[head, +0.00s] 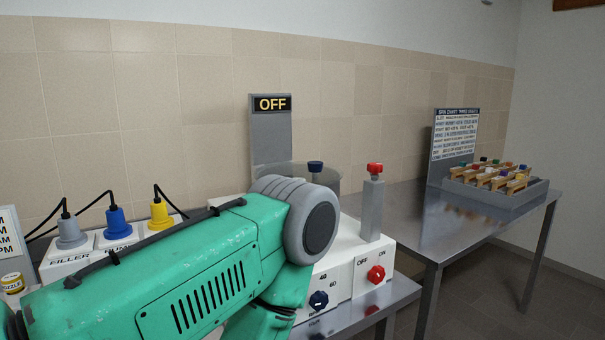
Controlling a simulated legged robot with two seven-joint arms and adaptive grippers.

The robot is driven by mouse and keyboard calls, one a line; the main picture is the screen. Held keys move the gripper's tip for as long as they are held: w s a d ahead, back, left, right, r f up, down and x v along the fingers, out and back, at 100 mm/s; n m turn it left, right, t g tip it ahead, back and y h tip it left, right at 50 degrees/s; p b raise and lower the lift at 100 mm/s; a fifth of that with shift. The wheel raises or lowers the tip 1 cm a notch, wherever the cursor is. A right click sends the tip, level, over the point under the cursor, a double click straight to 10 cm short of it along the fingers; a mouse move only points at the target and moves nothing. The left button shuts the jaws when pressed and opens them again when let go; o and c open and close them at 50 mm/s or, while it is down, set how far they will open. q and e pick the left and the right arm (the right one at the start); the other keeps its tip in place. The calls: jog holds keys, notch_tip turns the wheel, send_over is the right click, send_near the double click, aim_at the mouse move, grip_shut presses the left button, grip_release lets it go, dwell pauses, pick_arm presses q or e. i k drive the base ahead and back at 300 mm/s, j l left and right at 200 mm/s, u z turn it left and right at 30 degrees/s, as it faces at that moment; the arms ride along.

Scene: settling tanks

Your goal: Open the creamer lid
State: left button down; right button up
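The creamer appears to be the white machine (345,283) on a metal bench, with dials on its front. Behind my arm, a grey see-through round lid or bowl top (329,178) shows in part, with a dark blue knob (316,166) standing at it. I cannot tell whether the lid is fully down. My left arm, green with a grey joint, crosses in front from the lower left and hides much of the machine. My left gripper is out of sight. My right arm and gripper are not in view.
A grey post with a red knob (375,168) rises at the machine's right. An OFF sign (272,104) stands behind. Grey, blue (118,221) and yellow plugs with cables are at left. A metal table (430,222) at right holds a grey tray (503,203) of small wooden items and a chart.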

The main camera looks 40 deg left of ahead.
aim_at(315, 168)
jog(key=k+u, duration=0.15)
jog(key=u, duration=0.3)
jog(key=k+j+u, duration=0.15)
jog(key=u, duration=0.3)
jog(key=k+j+u, duration=0.1)
jog(key=u, duration=0.35)
jog(key=k+j+u, duration=0.1)
jog(key=j+u, duration=0.15)
jog(key=u, duration=0.2)
jog(key=j+z, duration=0.35)
jog(key=z, duration=0.25)
jog(key=j+z, duration=0.15)
jog(key=z, duration=0.3)
jog(key=j+z, duration=0.15)
jog(key=z, duration=0.25)
jog(key=k+j+z, duration=0.15)
jog(key=j+z, duration=0.2)
